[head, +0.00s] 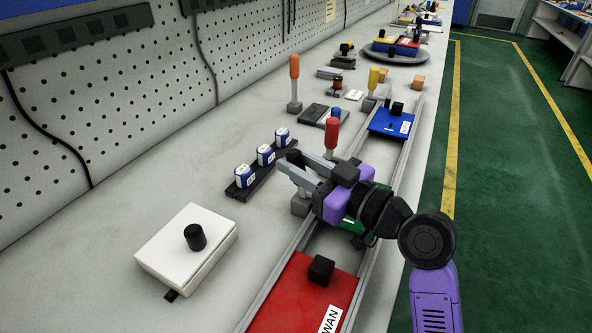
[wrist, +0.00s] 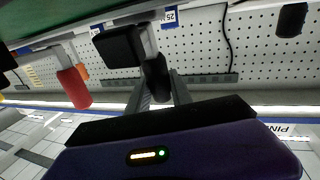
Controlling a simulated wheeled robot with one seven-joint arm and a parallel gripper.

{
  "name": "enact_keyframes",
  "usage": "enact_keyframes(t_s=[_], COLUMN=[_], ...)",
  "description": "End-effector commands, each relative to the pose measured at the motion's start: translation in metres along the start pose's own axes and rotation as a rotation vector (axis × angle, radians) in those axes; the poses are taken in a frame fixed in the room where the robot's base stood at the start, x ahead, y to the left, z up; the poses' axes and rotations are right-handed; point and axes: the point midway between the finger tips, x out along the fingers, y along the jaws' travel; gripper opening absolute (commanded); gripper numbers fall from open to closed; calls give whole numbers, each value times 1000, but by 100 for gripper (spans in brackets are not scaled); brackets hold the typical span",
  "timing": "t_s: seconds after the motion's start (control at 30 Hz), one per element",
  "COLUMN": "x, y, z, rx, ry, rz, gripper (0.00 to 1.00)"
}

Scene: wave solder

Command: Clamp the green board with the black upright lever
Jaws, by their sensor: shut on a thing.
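The green board (head: 348,225) sits on the rail track and is mostly hidden under my gripper and wrist in the head view. The black lever (head: 293,157) shows only its tip past my fingers; its grey base (head: 300,205) stands beside the board on the left. In the wrist view the black lever (wrist: 156,78) lies between my fingertips. My gripper (head: 303,170) is shut on the lever handle, and it also shows in the wrist view (wrist: 163,88). Whether the clamp bears on the board is hidden.
A red lever (head: 331,136) stands close behind my gripper. A red board (head: 300,300) is nearer on the track and a blue board (head: 385,122) farther. A white box (head: 180,250) stands front left.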

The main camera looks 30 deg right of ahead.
Motion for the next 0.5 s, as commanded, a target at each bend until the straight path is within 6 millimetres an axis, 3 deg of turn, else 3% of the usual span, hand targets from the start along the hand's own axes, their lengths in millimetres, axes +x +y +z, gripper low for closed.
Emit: enact_keyframes(t_s=[0.4,0.43,0.5], x=[0,0,0], y=[0,0,0], z=[1,1,1], rx=[3,3,2], ry=[1,1,1], rz=[-1,-1,-1], gripper=[0,32,46])
